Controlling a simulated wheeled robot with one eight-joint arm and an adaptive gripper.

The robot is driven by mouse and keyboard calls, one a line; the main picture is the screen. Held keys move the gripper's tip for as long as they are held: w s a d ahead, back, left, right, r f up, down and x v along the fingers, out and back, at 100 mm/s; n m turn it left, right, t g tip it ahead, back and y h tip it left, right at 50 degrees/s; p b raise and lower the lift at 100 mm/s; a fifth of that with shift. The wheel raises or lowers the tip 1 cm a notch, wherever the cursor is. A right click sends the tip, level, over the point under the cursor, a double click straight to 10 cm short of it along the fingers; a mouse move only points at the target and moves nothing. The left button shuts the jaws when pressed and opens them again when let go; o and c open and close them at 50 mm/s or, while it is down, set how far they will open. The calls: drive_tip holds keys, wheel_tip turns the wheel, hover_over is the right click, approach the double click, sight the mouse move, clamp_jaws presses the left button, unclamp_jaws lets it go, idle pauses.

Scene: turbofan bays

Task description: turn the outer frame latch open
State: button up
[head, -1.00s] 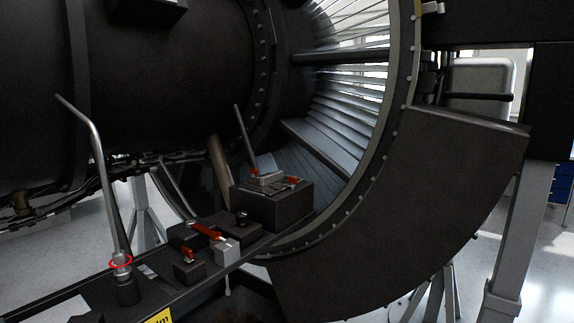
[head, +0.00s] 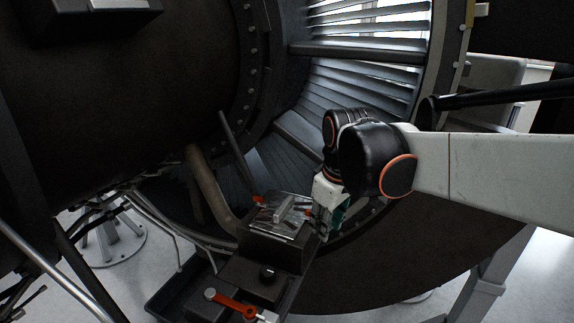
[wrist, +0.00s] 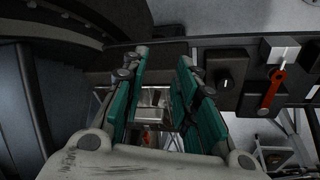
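A dark box (head: 272,248) carries a silver framed plate with a raised handle (head: 284,209). A small red latch (head: 258,199) sits at the plate's far left edge; another red piece (head: 308,211) shows at its right edge, partly hidden by my gripper. I cannot tell by any label which is the outer frame latch. My gripper (head: 324,228) is low at the box's right side. In the wrist view, the teal fingers of my gripper (wrist: 163,64) are spread apart, with the silver plate (wrist: 152,98) and a red latch (wrist: 147,137) seen between them, apparently ungrasped.
A red lever (head: 234,304) and a black knob (head: 267,273) sit on the tray in front of the box; the lever also shows in the wrist view (wrist: 272,88). A slanted dark rod (head: 238,150) rises behind the box. The curved fan casing stands close behind my gripper.

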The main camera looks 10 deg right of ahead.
sight(309, 215)
drive_tip(key=w+r+n+g+p, duration=0.3)
drive_tip(key=w+r+n+p, duration=0.1)
drive_tip(key=w+r+p, duration=0.8)
drive_tip(key=f, duration=0.5)
drive_tip(key=s+f+p, duration=0.1)
drive_tip(key=f, duration=0.4)
drive_tip(key=s+f+p, duration=0.1)
drive_tip(key=f, duration=0.4)
drive_tip(key=shift+a+f, duration=0.15)
drive_tip(key=shift+f, duration=0.05)
drive_tip(key=shift+c, duration=0.4)
clamp_jaws()
